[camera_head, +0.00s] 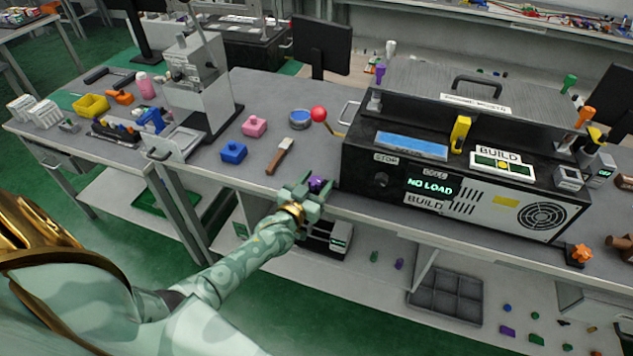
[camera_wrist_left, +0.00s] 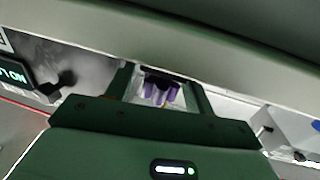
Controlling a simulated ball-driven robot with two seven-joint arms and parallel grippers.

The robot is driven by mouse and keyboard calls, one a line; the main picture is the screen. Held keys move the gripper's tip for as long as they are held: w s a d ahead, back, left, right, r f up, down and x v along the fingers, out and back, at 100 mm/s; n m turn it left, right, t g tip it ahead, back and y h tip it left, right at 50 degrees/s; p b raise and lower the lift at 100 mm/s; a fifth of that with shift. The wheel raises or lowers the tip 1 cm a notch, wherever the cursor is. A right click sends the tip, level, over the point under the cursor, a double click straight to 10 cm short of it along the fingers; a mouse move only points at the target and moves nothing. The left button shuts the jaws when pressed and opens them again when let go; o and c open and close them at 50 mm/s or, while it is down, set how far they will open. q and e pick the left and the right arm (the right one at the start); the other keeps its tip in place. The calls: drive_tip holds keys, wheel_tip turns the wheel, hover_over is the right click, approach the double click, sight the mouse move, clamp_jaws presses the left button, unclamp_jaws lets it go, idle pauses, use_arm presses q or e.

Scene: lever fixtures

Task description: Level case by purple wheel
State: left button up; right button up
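The case (camera_head: 365,170) is a long black and grey unit on the bench, with a lit "NO LOAD" display (camera_head: 430,187) and a handle on top. I cannot tell whether it is level. The purple wheel (camera_head: 318,184) is low by its front left corner, mostly hidden by my left gripper (camera_head: 312,187). In the left wrist view the purple wheel (camera_wrist_left: 160,92) shows between my left fingers, with pale gaps beside it. The fingers look apart, around the wheel; I see no clear grip. My right gripper is not in view.
An orange wheel (camera_head: 579,253) is at the case's front right. A red-knobbed lever (camera_head: 319,114) rises at its left end. A brown-handled tool (camera_head: 279,156), a blue block (camera_head: 233,152) and a pink block (camera_head: 254,126) lie left of it. A grey tray (camera_head: 447,296) is below.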

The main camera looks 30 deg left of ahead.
use_arm(q)
drive_tip(key=s+d+p, duration=0.1)
drive_tip(key=s+p, duration=0.2)
drive_tip(key=s, duration=1.3)
drive_tip(key=shift+s, duration=0.15)
drive_tip(key=s+d+f+m+g+h, duration=0.1)
drive_tip(key=s+f+g, duration=0.5)
drive_tip(key=f, duration=0.5)
drive_tip(key=s+d+f+m+g, duration=0.1)
drive_tip(key=s+f+g, duration=0.2)
drive_tip(key=s+f, duration=0.6)
drive_tip(key=s+d+f+m+g, duration=0.1)
drive_tip(key=s+f+g, duration=0.3)
drive_tip(key=s, duration=0.6)
drive_tip(key=s+d+f+m+g, duration=0.1)
drive_tip(key=s+d+f+g, duration=0.3)
drive_tip(key=s+f, duration=0.5)
drive_tip(key=shift+s+f+m, duration=0.15)
drive_tip(key=shift+s+m, duration=0.15)
drive_tip(key=shift+s, duration=0.8)
